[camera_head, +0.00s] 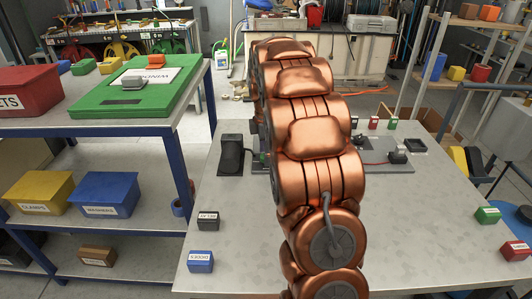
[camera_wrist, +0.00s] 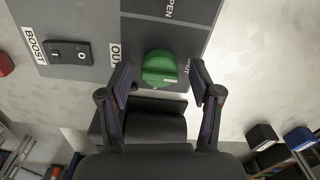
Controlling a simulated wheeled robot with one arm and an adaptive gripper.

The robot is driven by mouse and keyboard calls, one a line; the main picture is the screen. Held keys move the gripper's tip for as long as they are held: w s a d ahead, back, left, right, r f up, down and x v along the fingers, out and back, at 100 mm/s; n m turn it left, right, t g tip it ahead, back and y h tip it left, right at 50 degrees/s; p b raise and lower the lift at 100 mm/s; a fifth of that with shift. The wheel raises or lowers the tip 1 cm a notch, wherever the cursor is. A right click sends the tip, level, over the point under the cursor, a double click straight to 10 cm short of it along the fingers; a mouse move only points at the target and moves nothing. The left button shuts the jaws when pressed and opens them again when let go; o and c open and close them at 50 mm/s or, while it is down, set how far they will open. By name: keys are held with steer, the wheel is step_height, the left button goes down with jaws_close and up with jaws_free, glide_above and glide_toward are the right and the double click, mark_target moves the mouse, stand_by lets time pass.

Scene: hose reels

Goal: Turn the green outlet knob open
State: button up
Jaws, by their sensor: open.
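The green outlet knob (camera_wrist: 158,68) is on a grey panel (camera_wrist: 92,15) in the wrist view. Its white pointer mark points right, toward a partly hidden label that seems to read SHUT. An OPEN label is higher on the panel's dark area. My gripper (camera_wrist: 160,72) is open, with one finger on each side of the knob in the picture. A gap shows on both sides, and I cannot tell how deep the fingertips reach. In the head view my copper arm hides the knob and my gripper.
A black BOOST rocker switch (camera_wrist: 70,53) is left of the knob. In the head view, the table (camera_head: 420,240) carries a black box (camera_head: 208,219), a blue box (camera_head: 200,261), a green box (camera_head: 488,214) and a red box (camera_head: 515,250). A shelf unit (camera_head: 130,127) stands left.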

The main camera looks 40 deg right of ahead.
steer(key=shift+f, duration=0.1)
steer(key=c, duration=1.1)
steer(key=shift+c, duration=0.2)
steer(key=m, duration=0.4)
steer(key=m+b, duration=0.1)
steer(key=m, duration=0.3)
steer(key=shift+m, duration=0.3)
steer(key=m, duration=0.4)
steer(key=m+b, duration=0.1)
steer(key=m, duration=0.4)
steer(key=shift+m, duration=0.3)
